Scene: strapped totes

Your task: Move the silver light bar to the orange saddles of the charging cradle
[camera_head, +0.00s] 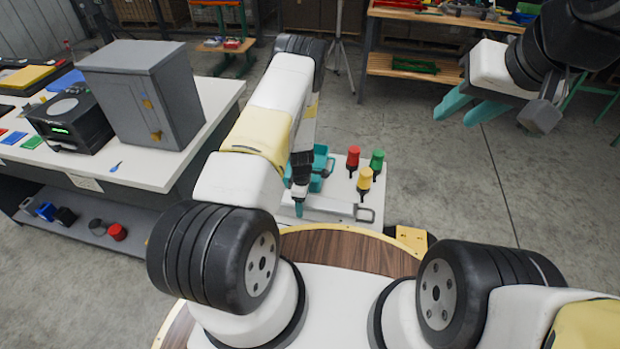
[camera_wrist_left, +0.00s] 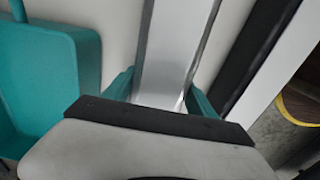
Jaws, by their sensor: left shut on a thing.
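The silver light bar (camera_head: 335,209) lies across the low white surface in front of me, with a loop handle at its right end. My left gripper (camera_head: 299,209) points down at the bar's left part. In the left wrist view the bar (camera_wrist_left: 172,50) runs between the two teal fingers, which are shut on it. I cannot tell whether the bar touches the surface. My right gripper (camera_head: 453,119) hangs at the upper right, empty, its teal fingers apart.
A teal bin (camera_head: 322,168) stands just behind the bar. Red (camera_head: 353,158), green (camera_head: 377,162) and yellow (camera_head: 364,179) lamp-like pieces stand nearby. A white table (camera_head: 200,125) at left carries a grey cabinet (camera_head: 145,90). Open floor (camera_head: 440,180) lies to the right.

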